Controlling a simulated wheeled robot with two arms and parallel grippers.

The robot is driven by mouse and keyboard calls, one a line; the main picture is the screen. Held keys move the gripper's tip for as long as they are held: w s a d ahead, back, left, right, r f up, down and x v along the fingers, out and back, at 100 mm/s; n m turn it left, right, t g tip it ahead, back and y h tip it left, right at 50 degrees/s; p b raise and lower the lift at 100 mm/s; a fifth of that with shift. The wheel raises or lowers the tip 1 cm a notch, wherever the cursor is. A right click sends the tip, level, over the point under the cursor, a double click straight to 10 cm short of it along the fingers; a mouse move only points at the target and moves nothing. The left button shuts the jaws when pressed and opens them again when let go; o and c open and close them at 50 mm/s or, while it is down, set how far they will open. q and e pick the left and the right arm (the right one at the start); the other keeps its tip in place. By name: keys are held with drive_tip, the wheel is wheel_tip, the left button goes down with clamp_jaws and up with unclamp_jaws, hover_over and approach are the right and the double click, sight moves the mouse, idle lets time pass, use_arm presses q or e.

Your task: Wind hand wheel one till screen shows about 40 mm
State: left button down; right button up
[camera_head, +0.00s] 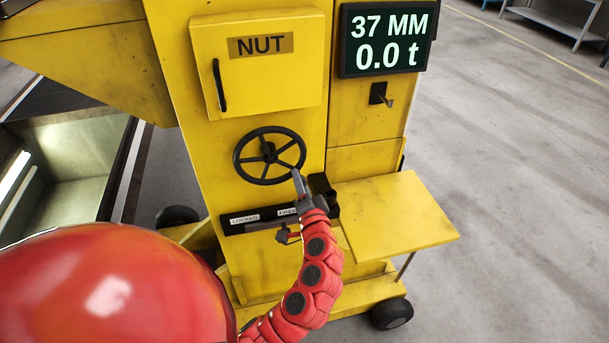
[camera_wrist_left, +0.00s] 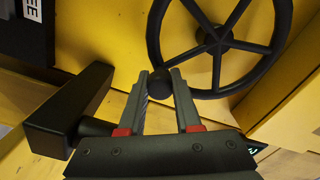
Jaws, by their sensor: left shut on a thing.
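The hand wheel (camera_head: 269,153) is black and spoked, on the yellow column front; no number shows on it. It also shows in the left wrist view (camera_wrist_left: 211,38). My left gripper (camera_head: 298,183) is at the wheel's lower right rim. In the left wrist view its fingers (camera_wrist_left: 161,80) are shut on the wheel's round black knob (camera_wrist_left: 159,85), one on each side. The screen (camera_head: 388,40) at the upper right reads 37 MM and 0.0 t. My right gripper is in neither view.
A yellow side shelf (camera_head: 400,213) juts out right of the wheel. A dark block-like handle (camera_wrist_left: 68,112) lies close left of my fingers in the wrist view. A dark strip below the wheel has LOCKED (camera_head: 244,219) and FREE labels. A NUT cabinet door (camera_head: 262,85) is above.

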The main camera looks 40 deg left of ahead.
use_arm(q)
drive_tip(key=shift+s+a+f+m+p, duration=0.3)
drive_tip(key=shift+s+a+f+m, duration=0.15)
drive_tip(key=shift+m, duration=0.55)
drive_tip(key=shift+s+a+f+m+p, duration=0.3)
drive_tip(key=shift+s+f+m, duration=0.15)
drive_tip(key=shift+m, duration=0.55)
drive_tip(key=shift+s+a+f+m+p, duration=0.25)
drive_tip(key=shift+s+a+f+m, duration=0.2)
drive_tip(key=shift+m, duration=0.55)
drive_tip(key=c, duration=0.6)
unclamp_jaws()
drive_tip(key=shift+s+d, duration=0.1)
drive_tip(key=b+v, duration=0.4)
drive_tip(key=v, duration=1.3)
